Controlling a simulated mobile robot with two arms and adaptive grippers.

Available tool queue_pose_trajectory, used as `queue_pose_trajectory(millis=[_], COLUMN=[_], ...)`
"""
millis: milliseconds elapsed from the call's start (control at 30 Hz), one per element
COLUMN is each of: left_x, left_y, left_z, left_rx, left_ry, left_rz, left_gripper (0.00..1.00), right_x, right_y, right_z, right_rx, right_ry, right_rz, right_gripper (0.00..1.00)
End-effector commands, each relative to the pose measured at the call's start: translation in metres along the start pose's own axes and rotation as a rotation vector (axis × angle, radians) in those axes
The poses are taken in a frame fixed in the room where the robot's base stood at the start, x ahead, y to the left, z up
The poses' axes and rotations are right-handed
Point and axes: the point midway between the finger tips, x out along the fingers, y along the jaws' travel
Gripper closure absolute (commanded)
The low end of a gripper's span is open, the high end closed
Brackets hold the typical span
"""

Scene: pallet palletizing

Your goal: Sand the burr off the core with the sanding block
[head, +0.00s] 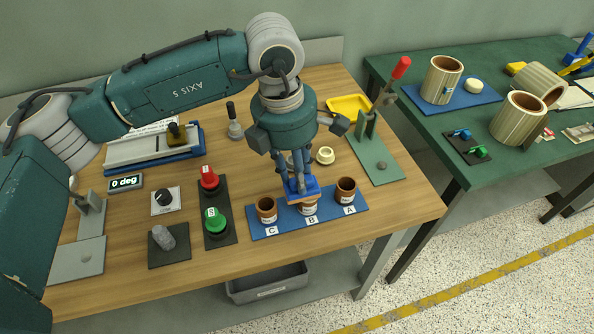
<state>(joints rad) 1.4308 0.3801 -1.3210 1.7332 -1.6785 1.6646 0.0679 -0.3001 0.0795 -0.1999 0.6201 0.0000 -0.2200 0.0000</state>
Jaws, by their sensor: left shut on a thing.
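My left gripper (300,176) points down over the wooden table and is shut on a blue block with a tan underside (302,193), which looks like the sanding block. The block is right above the middle brown cup-like piece (308,208), at label B on a blue strip (262,234), and hides its top. I cannot tell whether they touch. Similar brown pieces stand upright at C (266,210) and A (346,190). Which piece is the core, and any burr, I cannot make out. My right gripper is not in view.
A lever press with a red handle (400,68) stands right of the gripper, near a yellow tray (349,105). Red (209,178) and green (215,222) buttons stand left of the strip. A grey bin (268,283) sits below.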

Motion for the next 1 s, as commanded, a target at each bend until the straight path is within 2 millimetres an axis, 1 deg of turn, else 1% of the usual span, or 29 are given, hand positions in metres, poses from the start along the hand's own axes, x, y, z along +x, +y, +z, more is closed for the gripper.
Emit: queue_pose_trajectory(millis=[633, 733, 867, 1000], left_x=[0.008, 0.007, 0.008, 0.009], left_y=[0.000, 0.000, 0.000, 0.000], left_z=[-0.001, 0.000, 0.006, 0.017], left_rx=[0.000, 0.000, 0.002, 0.002], left_ry=[-0.001, -0.001, -0.001, -0.001], left_rz=[0.000, 0.000, 0.000, 0.001], left_gripper=[1.00, 1.00, 1.00, 1.00], right_x=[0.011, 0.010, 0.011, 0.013], right_y=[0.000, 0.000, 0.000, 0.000], right_z=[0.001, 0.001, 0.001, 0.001], right_rx=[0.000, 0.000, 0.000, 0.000], right_ry=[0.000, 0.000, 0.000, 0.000], right_rz=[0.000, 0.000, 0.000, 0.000], right_gripper=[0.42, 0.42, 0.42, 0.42])
